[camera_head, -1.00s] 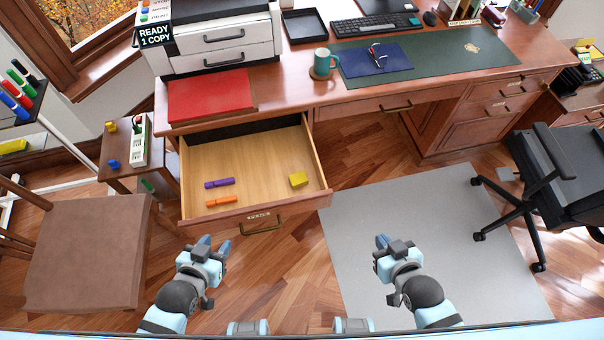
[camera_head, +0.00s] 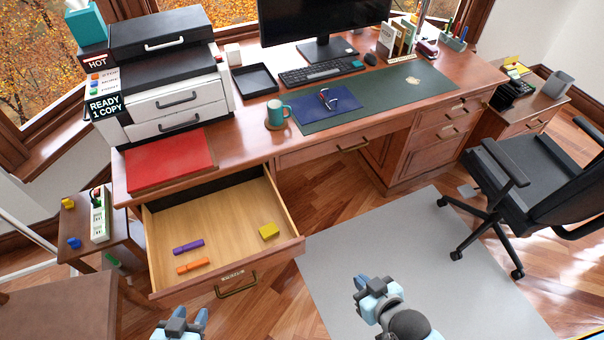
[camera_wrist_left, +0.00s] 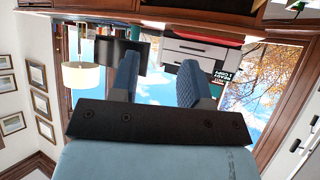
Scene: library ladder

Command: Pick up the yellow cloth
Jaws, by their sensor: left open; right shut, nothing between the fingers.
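I cannot make out a yellow cloth for certain in the current views. A small yellow block-like thing (camera_head: 269,230) lies at the right of the open drawer (camera_head: 205,212); I cannot tell whether it is folded cloth. My left gripper (camera_head: 188,320) is low in the head view, in front of the drawer and apart from it. Its two blue fingers stand open and empty in the left wrist view (camera_wrist_left: 160,80). My right gripper (camera_head: 364,284) is shut and empty, over the grey floor mat, right of the drawer.
Purple (camera_head: 188,247) and orange (camera_head: 193,266) pieces lie in the drawer. The desk (camera_head: 245,150) carries a printer (camera_head: 165,80), red folder (camera_head: 168,160) and teal mug (camera_head: 277,112). A brown chair (camera_head: 65,310) stands left, a black office chair (camera_head: 525,175) right. The mat (camera_head: 400,250) is mostly clear.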

